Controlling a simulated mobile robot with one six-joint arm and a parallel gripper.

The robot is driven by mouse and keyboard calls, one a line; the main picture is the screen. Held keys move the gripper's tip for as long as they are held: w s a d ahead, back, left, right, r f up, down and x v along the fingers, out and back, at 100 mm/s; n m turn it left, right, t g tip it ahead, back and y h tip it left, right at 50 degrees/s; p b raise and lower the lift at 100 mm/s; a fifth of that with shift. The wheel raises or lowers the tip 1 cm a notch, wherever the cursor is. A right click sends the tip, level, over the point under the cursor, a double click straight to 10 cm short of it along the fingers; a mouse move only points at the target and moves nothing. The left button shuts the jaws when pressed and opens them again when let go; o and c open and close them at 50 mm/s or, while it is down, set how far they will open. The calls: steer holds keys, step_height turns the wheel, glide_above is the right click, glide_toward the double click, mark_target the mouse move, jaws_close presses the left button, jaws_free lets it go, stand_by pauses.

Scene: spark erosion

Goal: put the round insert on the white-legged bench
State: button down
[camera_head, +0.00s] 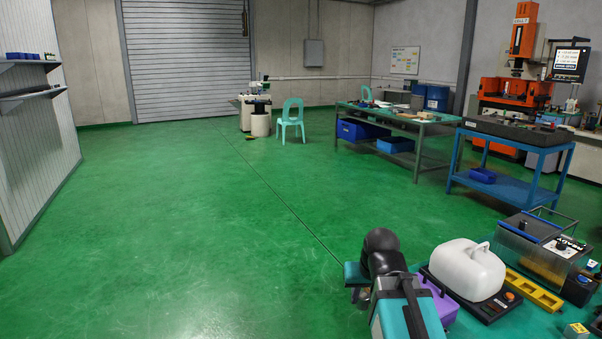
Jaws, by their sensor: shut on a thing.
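My arm (405,310) rises from the bottom edge, teal and grey with a dark rounded joint at its top. I cannot make out my gripper's jaws or anything between them. I cannot make out the round insert. No bench with clearly white legs can be told. The green-topped bench (425,131) right of centre has grey-green legs, with blue bins beneath. Right of it, a dark slab (515,131) lies on a blue-legged stand (503,189).
At bottom right are a white canister (467,268), a purple block (437,298), a yellow rail (534,291) and a grey control box (538,246). A turquoise chair (291,119) stands near the shutter (187,60). An orange machine (520,85) stands back right. The green floor (190,220) is wide open at left and centre.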

mark_target(363, 293)
steer(key=shift+s+f, duration=0.5)
steer(key=shift+f, duration=0.05)
steer(key=shift+r, duration=0.1)
steer(key=r, duration=0.2)
steer(key=w+r, duration=0.1)
steer(key=r, duration=0.3)
steer(key=shift+w, duration=0.3)
steer(key=shift+r, duration=0.25)
